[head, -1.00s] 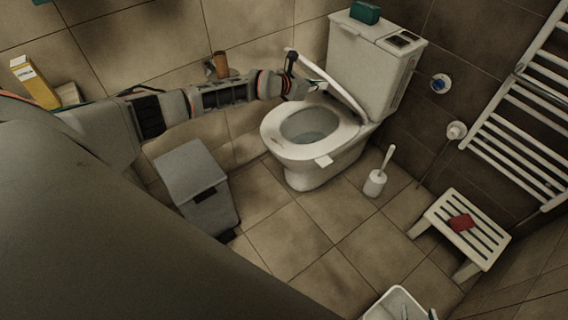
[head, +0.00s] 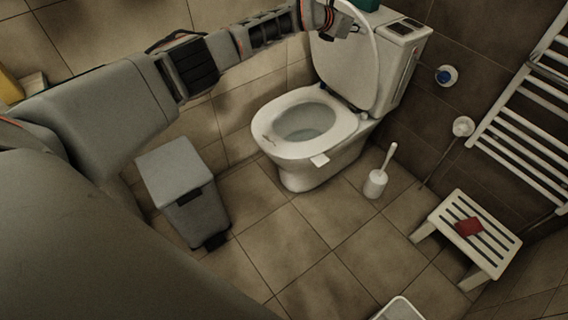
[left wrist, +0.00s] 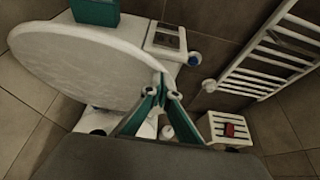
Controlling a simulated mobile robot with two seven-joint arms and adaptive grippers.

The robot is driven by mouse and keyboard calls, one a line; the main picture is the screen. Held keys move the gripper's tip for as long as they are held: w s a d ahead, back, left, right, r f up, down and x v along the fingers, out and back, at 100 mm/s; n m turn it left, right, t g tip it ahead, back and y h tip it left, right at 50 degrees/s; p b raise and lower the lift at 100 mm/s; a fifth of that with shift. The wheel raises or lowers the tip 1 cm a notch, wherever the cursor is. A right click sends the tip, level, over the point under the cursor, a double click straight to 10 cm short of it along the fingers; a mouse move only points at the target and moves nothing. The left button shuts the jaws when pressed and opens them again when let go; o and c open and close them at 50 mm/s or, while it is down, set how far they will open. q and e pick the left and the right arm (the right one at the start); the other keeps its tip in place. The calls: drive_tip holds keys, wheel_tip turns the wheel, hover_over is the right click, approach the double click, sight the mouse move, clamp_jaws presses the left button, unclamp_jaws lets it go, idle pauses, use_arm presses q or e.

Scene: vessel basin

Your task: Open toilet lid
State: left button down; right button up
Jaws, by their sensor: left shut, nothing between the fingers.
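The white toilet (head: 318,170) stands against the back wall. Its lid (head: 345,72) is raised and stands close to upright in front of the tank (head: 402,62). The seat ring (head: 278,128) lies flat on the bowl. My left gripper (head: 350,28) is at the upper part of the lid in the head view, shut and empty. In the left wrist view the lid (left wrist: 85,65) is a large pale oval, and the gripper's green fingertips (left wrist: 166,95) are by its edge. I cannot tell whether they touch it. My right gripper is not in view.
A grey bin (head: 178,180) stands left of the toilet. A toilet brush (head: 376,183) stands to its right, with a slatted stool (head: 470,230) and towel rail (head: 520,120) further right. A green box (left wrist: 95,12) sits on the tank.

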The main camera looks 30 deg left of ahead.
use_arm(q)
drive_tip(key=w+b, duration=0.1)
drive_tip(key=w+d+b, duration=0.1)
drive_tip(key=w+b, duration=0.1)
drive_tip(key=w, duration=0.1)
drive_tip(key=shift+d+f, duration=0.15)
drive_tip(key=shift+d, duration=0.2)
drive_tip(key=shift+w+d+r+b, duration=0.15)
drive_tip(key=shift+w+r+b, duration=0.2)
drive_tip(key=shift+w+b, duration=0.15)
drive_tip(key=shift+w+d+r, duration=0.15)
drive_tip(key=shift+w+r, duration=0.05)
drive_tip(key=shift+r, duration=0.2)
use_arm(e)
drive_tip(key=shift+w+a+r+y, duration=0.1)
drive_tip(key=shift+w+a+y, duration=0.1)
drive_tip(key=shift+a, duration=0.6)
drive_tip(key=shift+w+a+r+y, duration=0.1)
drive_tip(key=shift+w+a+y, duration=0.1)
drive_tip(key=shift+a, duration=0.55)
use_arm(q)
drive_tip(key=shift+r, duration=0.1)
